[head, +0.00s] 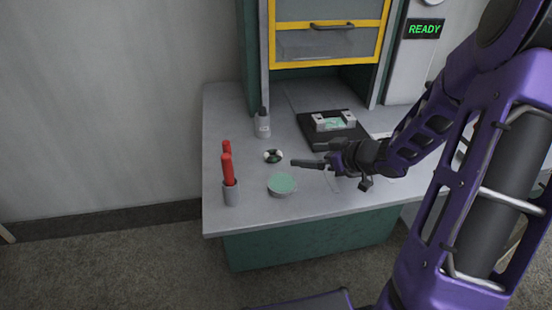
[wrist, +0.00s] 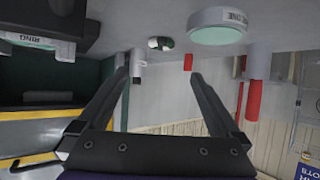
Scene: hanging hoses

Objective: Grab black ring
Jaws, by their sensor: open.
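A small round piece, dark with white patches (head: 273,156), lies on the grey table, left of my gripper. It also shows as a small dark and white piece in the upside-down wrist view (wrist: 161,44); it is too small to tell for sure that it is the black ring. My gripper (head: 305,155) reaches in from the right above the table, its jaws open and empty. In the wrist view the two fingers (wrist: 159,73) are spread, with the round piece beyond their tips.
A white dish with a green top (head: 282,184) stands in front of the round piece. A black base (head: 312,137) carries a fixture labelled RING (wrist: 40,40). A yellow-framed drawer cabinet (head: 328,42) stands behind.

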